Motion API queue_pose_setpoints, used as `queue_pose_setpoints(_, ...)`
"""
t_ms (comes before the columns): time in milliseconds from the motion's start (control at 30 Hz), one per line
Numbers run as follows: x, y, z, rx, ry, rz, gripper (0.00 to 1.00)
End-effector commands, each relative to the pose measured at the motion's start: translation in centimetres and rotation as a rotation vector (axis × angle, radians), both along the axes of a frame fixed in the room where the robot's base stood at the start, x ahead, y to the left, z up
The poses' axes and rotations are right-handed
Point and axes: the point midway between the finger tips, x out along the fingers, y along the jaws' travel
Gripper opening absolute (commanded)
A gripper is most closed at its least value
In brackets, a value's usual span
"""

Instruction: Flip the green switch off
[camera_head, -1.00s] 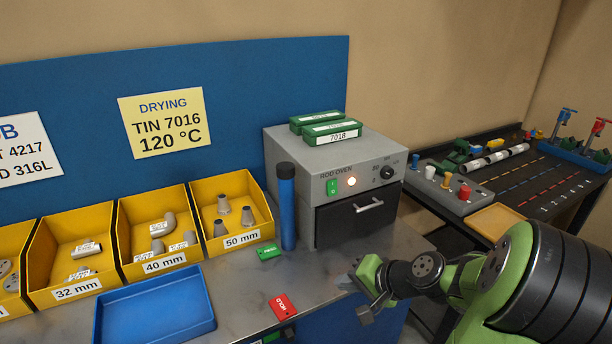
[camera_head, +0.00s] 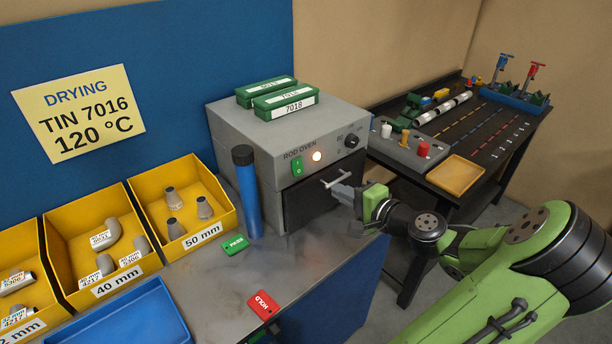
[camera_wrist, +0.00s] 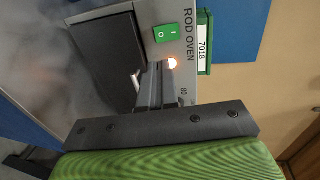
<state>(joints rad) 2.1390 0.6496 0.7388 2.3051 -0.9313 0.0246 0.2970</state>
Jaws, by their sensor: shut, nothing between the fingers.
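The green switch (camera_head: 297,166) is on the front panel of the grey rod oven (camera_head: 232,134), left of a glowing indicator lamp (camera_head: 317,156) and a black knob (camera_head: 351,141). In the wrist view the green switch (camera_wrist: 166,33) shows sideways, with "O" and "I" marks, beyond my fingers. My gripper (camera_head: 338,188) is shut and empty, in front of the oven's dark door near its handle (camera_head: 336,179). In the wrist view my gripper (camera_wrist: 155,68) points toward the panel, close to the lamp. I cannot tell whether the fingers touch the handle; they look apart from the switch.
A blue cylinder (camera_head: 248,195) stands at the oven's left front corner. Green boxes (camera_head: 285,101) lie on top of the oven. A green tag (camera_head: 235,245) and a red tag (camera_head: 262,305) lie on the bench. Yellow bins (camera_head: 228,222) stand left.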

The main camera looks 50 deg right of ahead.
Motion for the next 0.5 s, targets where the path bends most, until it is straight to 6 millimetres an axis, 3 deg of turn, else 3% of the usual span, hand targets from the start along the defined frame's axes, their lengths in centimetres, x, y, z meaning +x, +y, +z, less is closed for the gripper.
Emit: queue_pose_setpoints(500,10.7,-1.0,-2.1,0.000,-0.003,0.004,0.00)
